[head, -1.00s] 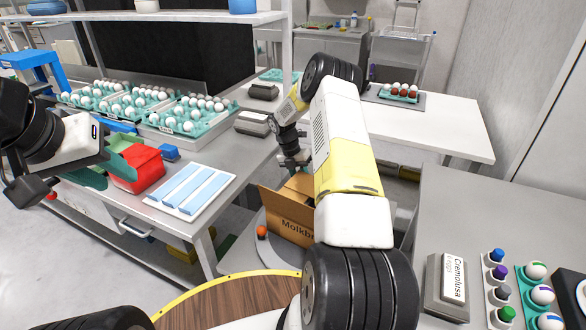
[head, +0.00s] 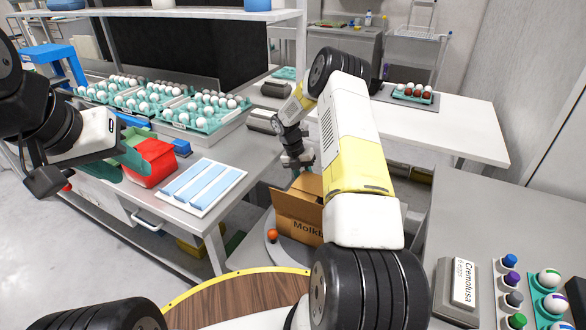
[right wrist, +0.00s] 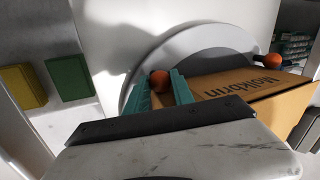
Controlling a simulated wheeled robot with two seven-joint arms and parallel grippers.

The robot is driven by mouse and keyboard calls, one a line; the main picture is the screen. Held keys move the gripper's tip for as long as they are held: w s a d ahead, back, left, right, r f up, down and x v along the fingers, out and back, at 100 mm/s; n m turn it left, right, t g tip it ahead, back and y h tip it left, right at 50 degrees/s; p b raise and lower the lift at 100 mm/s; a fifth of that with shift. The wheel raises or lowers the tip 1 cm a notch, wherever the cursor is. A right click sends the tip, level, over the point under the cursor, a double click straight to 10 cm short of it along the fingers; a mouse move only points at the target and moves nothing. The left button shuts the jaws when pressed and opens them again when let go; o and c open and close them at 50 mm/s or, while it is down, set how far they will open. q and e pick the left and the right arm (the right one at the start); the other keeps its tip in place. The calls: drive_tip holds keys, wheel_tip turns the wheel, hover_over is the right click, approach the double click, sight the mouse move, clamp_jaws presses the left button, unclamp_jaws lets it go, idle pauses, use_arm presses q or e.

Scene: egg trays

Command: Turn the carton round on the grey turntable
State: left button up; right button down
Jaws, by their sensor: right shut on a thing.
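An open brown carton (head: 292,206) marked "Molkb…" stands on the grey turntable (head: 256,240), partly hidden by my right arm. It also shows in the right wrist view (right wrist: 235,85), tilted in the picture. An orange knob (head: 272,235) sits on the turntable's near left; the far side is hidden in the head view. My right gripper (right wrist: 162,84) has its teal fingers shut on an orange knob (right wrist: 159,80) at the turntable's rim, beside the carton. My left gripper (head: 125,155) has its teal fingers apart over the left table, close to a red box (head: 152,164); contact is unclear.
The left table holds egg trays (head: 195,120) and a white tray (head: 223,190) with blue strips. A right-hand grey table carries a "Cremolusa" box (head: 457,285) and several coloured knobs. A white table (head: 460,135) with another egg tray stands behind. A round wooden top is near me.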

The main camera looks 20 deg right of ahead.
drive_tip(key=c, duration=1.1)
unclamp_jaws()
drive_tip(key=shift+v, duration=3.95)
